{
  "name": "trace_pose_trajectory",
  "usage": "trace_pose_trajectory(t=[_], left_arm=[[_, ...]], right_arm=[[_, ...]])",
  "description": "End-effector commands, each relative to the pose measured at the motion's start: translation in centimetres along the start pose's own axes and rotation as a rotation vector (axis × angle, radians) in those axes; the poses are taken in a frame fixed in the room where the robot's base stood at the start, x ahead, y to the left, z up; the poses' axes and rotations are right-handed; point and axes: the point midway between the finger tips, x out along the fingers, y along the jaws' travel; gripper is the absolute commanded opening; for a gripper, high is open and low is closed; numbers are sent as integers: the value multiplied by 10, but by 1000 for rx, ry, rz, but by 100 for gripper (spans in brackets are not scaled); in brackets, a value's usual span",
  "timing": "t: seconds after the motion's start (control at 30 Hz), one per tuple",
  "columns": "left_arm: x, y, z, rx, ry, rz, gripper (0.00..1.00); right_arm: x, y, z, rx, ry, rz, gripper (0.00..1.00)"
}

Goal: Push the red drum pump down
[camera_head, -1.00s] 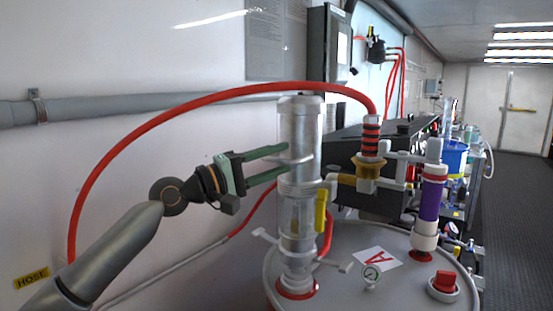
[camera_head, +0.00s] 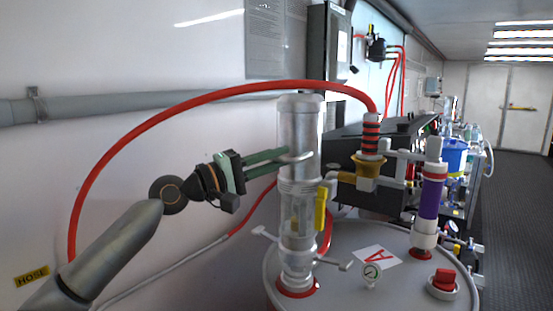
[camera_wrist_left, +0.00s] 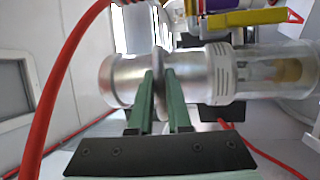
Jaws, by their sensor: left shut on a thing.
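The drum pump (camera_head: 299,128) stands upright on the drum lid. It has a silver upper cylinder, a clear lower section and a red ring (camera_head: 297,289) at its foot. A thin flange (camera_head: 296,157) sticks out around the silver cylinder. My left gripper (camera_head: 283,156) reaches in from the left at flange height. In the left wrist view, its two green fingers (camera_wrist_left: 159,82) lie on either side of the flange (camera_wrist_left: 160,65) and are shut on it. My right gripper is not in view.
A red hose (camera_head: 180,112) arches over my left arm. The white wall is close behind the arm.

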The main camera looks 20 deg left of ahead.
Motion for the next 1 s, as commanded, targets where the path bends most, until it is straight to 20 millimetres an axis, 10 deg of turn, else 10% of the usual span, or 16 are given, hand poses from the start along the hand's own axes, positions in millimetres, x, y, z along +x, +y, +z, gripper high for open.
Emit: trace_pose_trajectory(t=[0.73,1.0], left_arm=[[0,0,0,0,0,0,0],[-7,-53,4,-7,-2,-7,0]], right_arm=[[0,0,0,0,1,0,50],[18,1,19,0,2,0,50]])
